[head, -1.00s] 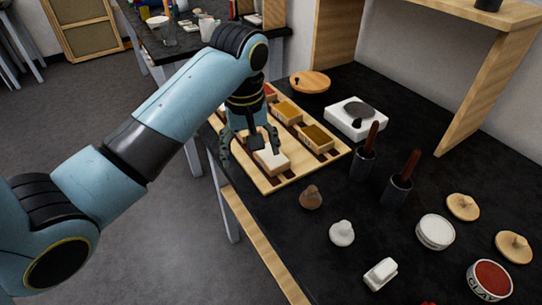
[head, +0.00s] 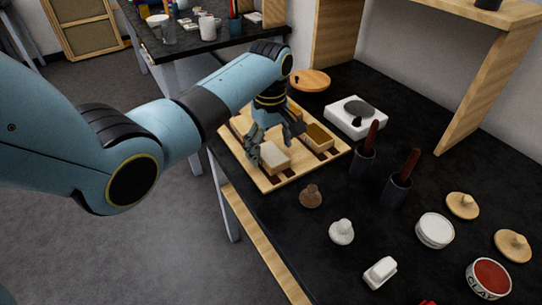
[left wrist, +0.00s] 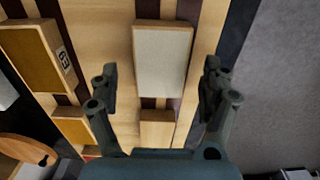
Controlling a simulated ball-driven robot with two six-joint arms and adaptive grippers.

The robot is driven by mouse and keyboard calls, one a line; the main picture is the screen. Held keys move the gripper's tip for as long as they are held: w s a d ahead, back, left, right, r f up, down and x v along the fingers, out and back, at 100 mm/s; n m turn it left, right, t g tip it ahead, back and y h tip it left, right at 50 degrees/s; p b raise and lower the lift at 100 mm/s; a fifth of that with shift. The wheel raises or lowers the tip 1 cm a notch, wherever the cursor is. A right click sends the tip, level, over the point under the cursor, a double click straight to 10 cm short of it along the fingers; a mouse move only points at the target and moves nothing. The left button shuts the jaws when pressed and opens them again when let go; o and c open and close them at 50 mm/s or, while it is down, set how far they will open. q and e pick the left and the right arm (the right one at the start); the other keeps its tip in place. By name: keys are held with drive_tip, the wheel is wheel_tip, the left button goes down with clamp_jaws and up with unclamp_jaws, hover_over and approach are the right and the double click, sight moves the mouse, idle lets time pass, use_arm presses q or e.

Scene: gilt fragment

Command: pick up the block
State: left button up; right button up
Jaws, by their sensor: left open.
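A wooden block with a pale, off-white top (head: 275,158) lies on the slatted wooden rack (head: 268,184) at the table's left edge. It also shows in the left wrist view (left wrist: 162,60), lying lengthwise between my fingers. My left gripper (head: 275,142) is open, just behind and above the block, its fingers spread to either side. In the left wrist view the gripper (left wrist: 160,74) has clear gaps between both fingers and the block. Its fingers partly cover the rack in the head view. My right gripper is not in view.
A block with an ochre top (head: 316,137) lies beside it on the rack; it shows in the left wrist view too (left wrist: 30,62). A white scale-like device (head: 356,118), dark cups with brown handles (head: 394,188) and a brown knob (head: 311,196) stand to the right.

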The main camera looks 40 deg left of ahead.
use_arm(q)
drive_tip(key=shift+f, duration=0.9)
drive_tip(key=c, duration=1.3)
drive_tip(key=shift+r, duration=0.1)
